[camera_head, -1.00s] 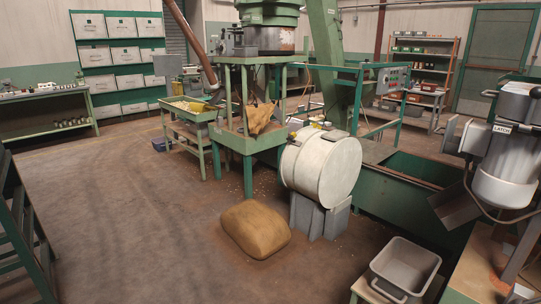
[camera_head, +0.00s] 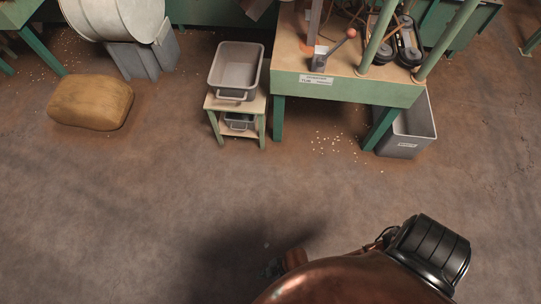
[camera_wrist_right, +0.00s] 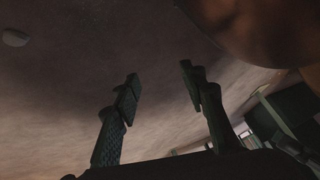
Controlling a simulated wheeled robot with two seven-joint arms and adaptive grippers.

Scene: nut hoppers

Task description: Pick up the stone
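No stone can be made out for certain in the head view. My left gripper is in neither view.
A brown sack (camera_head: 91,102) lies on the floor at left. A grey tub (camera_head: 237,68) stands on a small stand, beside a green-framed workbench (camera_head: 350,87). A grey bin (camera_head: 408,135) stands by its right leg. Pale bits (camera_head: 335,145) are scattered nearby. The floor in front is clear.

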